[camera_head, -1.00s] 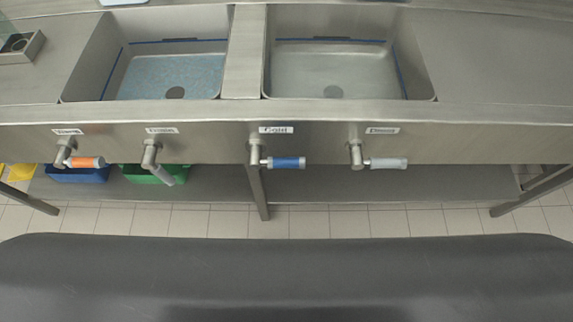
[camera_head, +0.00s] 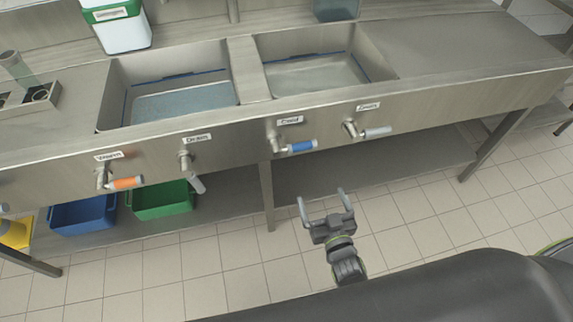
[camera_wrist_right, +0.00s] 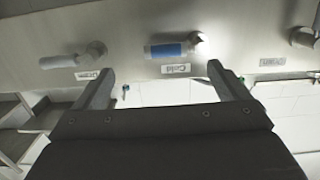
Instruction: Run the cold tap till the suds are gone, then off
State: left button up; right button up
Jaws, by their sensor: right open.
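The cold tap (camera_head: 300,146) has a blue lever and sits on the sink front under a "Cold" label (camera_head: 290,121). Its lever points to the right, level. It also shows in the right wrist view (camera_wrist_right: 168,50), ahead of the fingers. The basin above it (camera_head: 386,72) holds shallow, pale liquid; I cannot make out suds clearly. My right gripper (camera_head: 326,197) is open and empty, below and in front of the cold tap, not touching it. In the right wrist view its two fingers (camera_wrist_right: 165,82) stand wide apart. My left gripper is not in view.
A grey-handled tap (camera_head: 376,132) is right of the cold tap. A drain lever (camera_head: 197,183) hanging downward and an orange-handled tap (camera_head: 125,183) are to the left. Blue (camera_head: 84,215) and green (camera_head: 163,200) bins stand on the shelf below.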

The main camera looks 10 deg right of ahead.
notch_tip(320, 180, up, 2)
send_near(304, 150)
pick_arm(q)
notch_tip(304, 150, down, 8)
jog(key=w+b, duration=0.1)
jog(key=b, duration=0.7)
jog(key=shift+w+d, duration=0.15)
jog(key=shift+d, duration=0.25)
pick_arm(e)
jog(key=shift+t, duration=0.4)
jog(key=shift+w+a+f, duration=0.1)
jog(key=shift+w+f, duration=0.05)
jog(key=shift+w, duration=1.75)
jog(key=shift+w+a+f, duration=0.1)
jog(key=shift+w+f, duration=0.05)
jog(key=shift+w, duration=1.7)
jog(key=shift+w+f, duration=0.15)
jog(key=shift+w, duration=1.75)
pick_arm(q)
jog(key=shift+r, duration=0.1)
pick_arm(e)
jog(key=c, duration=1.4)
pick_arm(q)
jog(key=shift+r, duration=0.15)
